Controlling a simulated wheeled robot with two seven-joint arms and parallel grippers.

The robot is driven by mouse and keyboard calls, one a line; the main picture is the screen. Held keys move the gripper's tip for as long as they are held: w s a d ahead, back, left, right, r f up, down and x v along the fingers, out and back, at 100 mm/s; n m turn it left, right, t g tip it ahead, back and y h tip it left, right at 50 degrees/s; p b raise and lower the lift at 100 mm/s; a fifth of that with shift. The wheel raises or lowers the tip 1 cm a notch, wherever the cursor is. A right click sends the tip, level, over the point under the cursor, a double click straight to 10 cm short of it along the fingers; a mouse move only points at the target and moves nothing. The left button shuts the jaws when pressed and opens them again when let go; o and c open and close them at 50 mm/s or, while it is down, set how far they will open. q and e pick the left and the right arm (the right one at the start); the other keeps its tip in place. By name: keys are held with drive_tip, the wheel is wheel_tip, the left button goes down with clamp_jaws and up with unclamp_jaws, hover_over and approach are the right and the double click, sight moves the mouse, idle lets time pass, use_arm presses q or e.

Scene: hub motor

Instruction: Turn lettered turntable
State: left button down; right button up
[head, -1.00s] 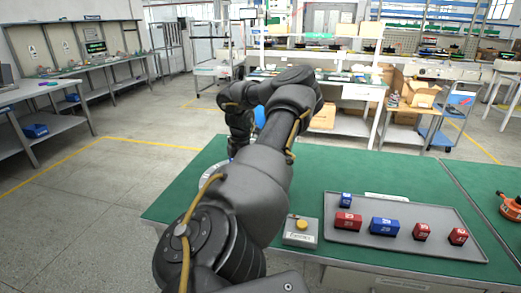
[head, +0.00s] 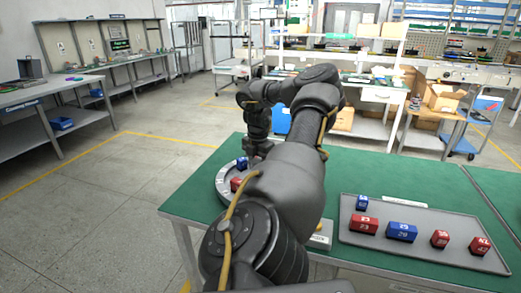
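The turntable (head: 222,183) is a pale round disc near the left edge of the green table. A blue block (head: 242,163) and a red block (head: 236,184) sit on it. My arm covers its right side, and I cannot read its letters. The arm, which I take to be my left, reaches over the table and bends down at the disc's far right side. Its gripper (head: 258,153) is mostly hidden behind the forearm, so neither its opening nor any contact shows. My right gripper is not in view.
A small box (head: 320,238) with a yellow button stands left of the tray, partly behind my arm. The green table (head: 395,172) is clear behind the tray.

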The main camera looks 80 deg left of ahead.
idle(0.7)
use_arm(q)
drive_tip(key=c, duration=0.8)
unclamp_jaws()
drive_tip(key=shift+r, duration=0.15)
wheel_tip(320, 180, up, 11)
drive_tip(key=shift+f, duration=0.2)
